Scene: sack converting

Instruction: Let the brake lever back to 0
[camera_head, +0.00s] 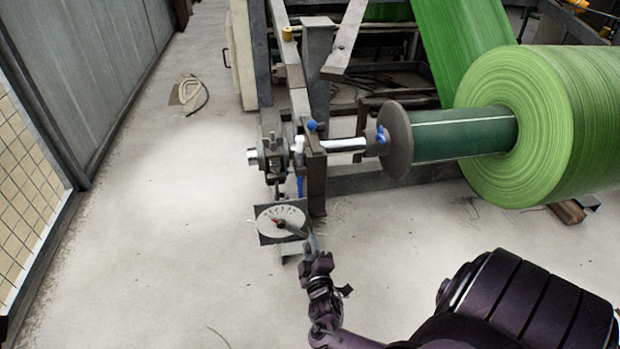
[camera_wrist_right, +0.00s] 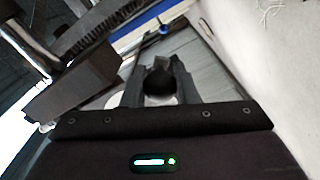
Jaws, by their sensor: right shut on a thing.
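The brake dial (camera_head: 281,219) is a pale round scale on a grey plate, below the shaft bearing in the head view. A reddish pointer shows on its face, but its numbers are too small to read. My right gripper (camera_head: 315,252) is at the lower right of the dial plate. In the right wrist view, my right gripper (camera_wrist_right: 160,75) is shut on a dark rounded knob (camera_wrist_right: 160,87), which appears to be the end of the brake lever. My left gripper is not in view.
A big green roll (camera_head: 540,125) sits on a shaft (camera_head: 345,145) to the right, with a brown flange disc (camera_head: 398,140). A steel frame post (camera_head: 316,175) stands behind the dial. The concrete floor (camera_head: 170,230) at left is clear, apart from a coiled strap (camera_head: 192,92).

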